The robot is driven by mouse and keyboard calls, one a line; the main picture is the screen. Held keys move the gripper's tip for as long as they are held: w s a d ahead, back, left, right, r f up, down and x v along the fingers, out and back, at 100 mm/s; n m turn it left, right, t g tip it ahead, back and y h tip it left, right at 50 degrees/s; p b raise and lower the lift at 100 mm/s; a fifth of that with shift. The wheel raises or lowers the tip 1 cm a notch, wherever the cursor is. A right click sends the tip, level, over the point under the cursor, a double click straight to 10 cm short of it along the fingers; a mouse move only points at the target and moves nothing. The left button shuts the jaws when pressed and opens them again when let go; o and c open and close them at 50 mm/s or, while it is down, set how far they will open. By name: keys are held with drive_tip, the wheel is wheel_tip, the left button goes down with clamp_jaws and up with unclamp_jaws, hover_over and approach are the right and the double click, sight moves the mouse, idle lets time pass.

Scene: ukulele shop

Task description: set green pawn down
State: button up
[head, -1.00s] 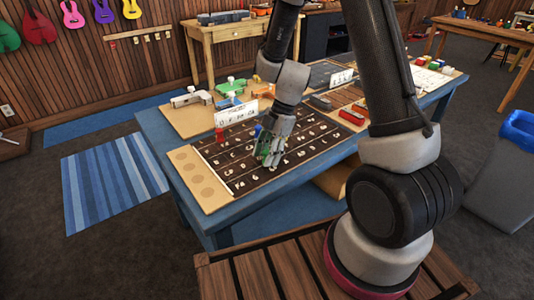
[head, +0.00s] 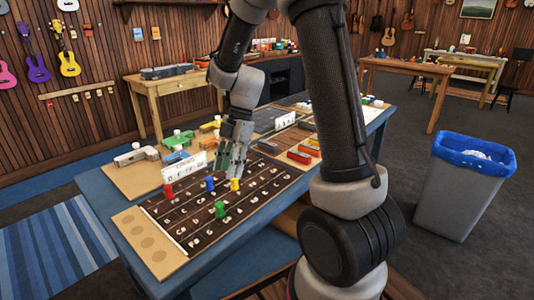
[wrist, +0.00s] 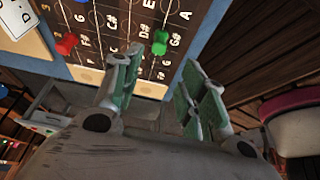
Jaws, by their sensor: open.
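The green pawn (head: 220,210) stands upright on the dark lettered fretboard panel (head: 190,236), towards its near side. In the wrist view the green pawn (wrist: 160,42) shows beyond my fingertips, with nothing gripping it. My gripper (head: 230,165) is above the far part of the panel, up and away from the green pawn. In the wrist view my gripper (wrist: 163,70) has its two green-padded fingers apart and nothing between them. Which marked square the pawn stands on is too small to tell for sure.
A red pawn (head: 168,190), a blue pawn (head: 209,184) and a yellow pawn (head: 235,184) also stand on the panel. A white lettered card (head: 184,168) stands at its far edge. Coloured blocks (head: 299,157) lie to the right. A grey bin (head: 462,200) stands on the floor.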

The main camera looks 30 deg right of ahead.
drive_tip(key=s+d+r+m+t+h, duration=0.2)
drive_tip(key=s+d+r+m, duration=0.3)
drive_tip(key=s+m, duration=0.5)
drive_tip(key=s+d+r+m+t+h, duration=0.2)
drive_tip(key=s+d+r+m, duration=0.3)
drive_tip(key=s+r+m, duration=0.5)
drive_tip(key=shift+d+m+t, duration=0.15)
drive_tip(key=shift+m+t, duration=0.45)
drive_tip(key=shift+t, duration=0.2)
drive_tip(key=shift+s+r, duration=0.1)
